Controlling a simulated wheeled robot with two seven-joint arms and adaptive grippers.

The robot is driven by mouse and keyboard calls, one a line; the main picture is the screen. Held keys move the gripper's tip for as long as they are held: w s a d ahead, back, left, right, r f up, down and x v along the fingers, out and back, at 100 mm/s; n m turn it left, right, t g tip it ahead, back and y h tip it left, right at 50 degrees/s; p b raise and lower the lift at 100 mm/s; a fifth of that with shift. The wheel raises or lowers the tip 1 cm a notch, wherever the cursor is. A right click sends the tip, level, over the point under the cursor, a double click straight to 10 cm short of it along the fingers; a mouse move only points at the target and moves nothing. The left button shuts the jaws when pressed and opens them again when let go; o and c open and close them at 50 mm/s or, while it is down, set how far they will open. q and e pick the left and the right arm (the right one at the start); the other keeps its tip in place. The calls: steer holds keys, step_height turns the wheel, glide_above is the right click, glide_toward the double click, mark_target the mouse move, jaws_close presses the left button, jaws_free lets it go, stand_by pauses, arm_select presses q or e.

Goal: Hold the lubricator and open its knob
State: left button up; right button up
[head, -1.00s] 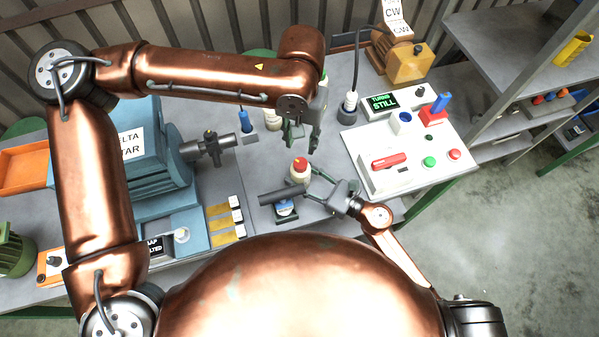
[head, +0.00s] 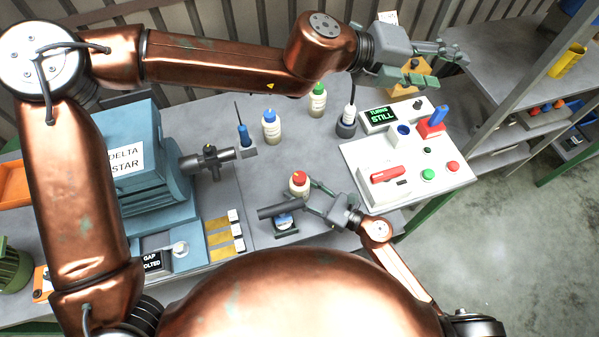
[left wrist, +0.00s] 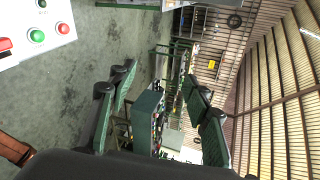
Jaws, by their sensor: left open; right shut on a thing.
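A small pale bottle with a red top (head: 299,184), which looks like the lubricator, stands upright in the head view at the front middle of the table. My right gripper (head: 311,192) is shut on it from the right side; the contact is small and partly hidden. My left gripper (head: 450,66) is open and empty, high at the upper right, well away from the bottle. Its two spread fingers also show in the left wrist view (left wrist: 160,92), with nothing between them. The bottle is not in that view.
A blue-topped bottle (head: 271,126) and a green-topped bottle (head: 317,100) stand behind. A white control panel (head: 400,190) is at right, a blue machine (head: 140,185) at left.

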arm_select(q)
steer(key=s+a+f+m+g+y, duration=0.1)
steer(key=s+f+m+g+y, duration=0.2)
steer(key=s+m, duration=0.45)
steer(key=m+y, duration=1.1)
steer(key=m, duration=0.7)
glide_above(299, 176)
step_height(299, 176, down, 18)
step_height(299, 176, down, 12)
steer(key=shift+r, duration=0.25)
